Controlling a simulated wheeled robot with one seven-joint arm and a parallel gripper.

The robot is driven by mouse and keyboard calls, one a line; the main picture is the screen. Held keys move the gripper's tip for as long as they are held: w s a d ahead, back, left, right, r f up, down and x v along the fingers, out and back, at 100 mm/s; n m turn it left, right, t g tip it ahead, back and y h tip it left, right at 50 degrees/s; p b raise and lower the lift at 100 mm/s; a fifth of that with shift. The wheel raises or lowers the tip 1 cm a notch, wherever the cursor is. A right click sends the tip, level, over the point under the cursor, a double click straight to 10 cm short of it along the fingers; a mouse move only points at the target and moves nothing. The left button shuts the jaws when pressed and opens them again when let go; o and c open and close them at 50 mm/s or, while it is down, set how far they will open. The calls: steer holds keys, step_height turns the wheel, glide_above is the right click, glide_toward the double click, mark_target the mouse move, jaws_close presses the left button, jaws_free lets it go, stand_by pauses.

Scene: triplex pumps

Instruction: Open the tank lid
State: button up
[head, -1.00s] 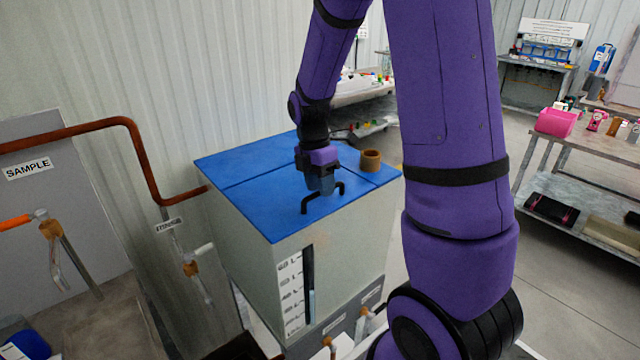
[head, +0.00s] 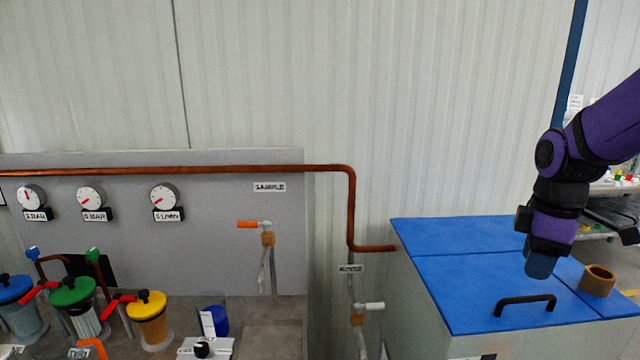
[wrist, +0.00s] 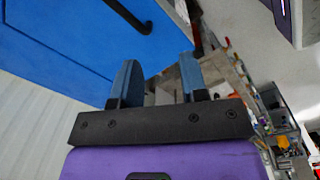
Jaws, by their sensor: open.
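The tank (head: 420,318) has a blue lid (head: 450,285) that lies flat and shut on top. A black bar handle (head: 524,301) stands near the lid's front edge. My gripper (head: 538,268) hangs above the lid, behind and slightly right of the handle in the head view, not touching it. In the wrist view my gripper (wrist: 158,75) has its two blue-grey fingers apart with nothing between them. The handle (wrist: 125,14) shows at the top of the wrist view, beyond the fingers, with the blue lid (wrist: 60,35) at upper left.
A brown ring-shaped fitting (head: 598,280) stands on the tank top right of the handle. A copper pipe (head: 352,200) runs along the wall to the tank. Left is a panel with gauges (head: 165,196) and several coloured-lid pots (head: 153,318).

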steer(key=s+a+r+m+t, duration=0.2)
steer(key=s+a+r+m, duration=0.1)
steer(key=s+r+m, duration=0.2)
steer(key=s+a+r+m+t, duration=0.3)
steer(key=s+r+m, duration=0.2)
steer(key=s, duration=0.4)
steer(key=shift+s+m, duration=0.2)
steer(key=shift+m, duration=0.7)
